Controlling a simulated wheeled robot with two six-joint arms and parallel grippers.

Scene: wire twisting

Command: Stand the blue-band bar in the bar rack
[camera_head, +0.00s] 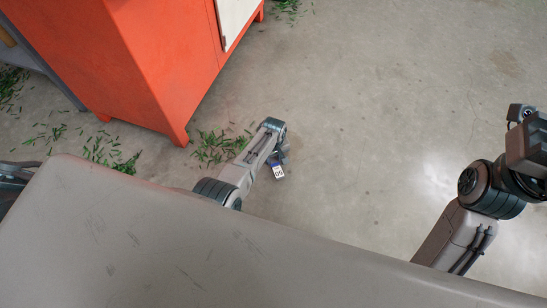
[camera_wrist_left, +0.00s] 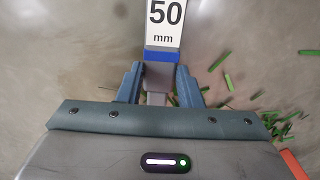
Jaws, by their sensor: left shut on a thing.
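The blue-band bar (camera_wrist_left: 164,22) shows in the left wrist view as a grey bar with a white label reading "50 mm" and a blue band below the label. My left gripper (camera_wrist_left: 159,72) is shut on its grey part, one finger on each side. The bar's far end runs out of the top of that view. In the head view the bar's white label (camera_head: 278,172) shows small beside my left wrist, above the floor; the left fingers are mostly hidden there. My right arm is at the right edge, with its fingers out of the picture. No bar rack is in view.
An orange cabinet (camera_head: 150,65) with a pale door panel stands at the upper left. Green scraps (camera_head: 215,147) lie on the concrete floor near its foot and also show in the left wrist view (camera_wrist_left: 228,80). The floor (camera_head: 370,110) between my arms is clear.

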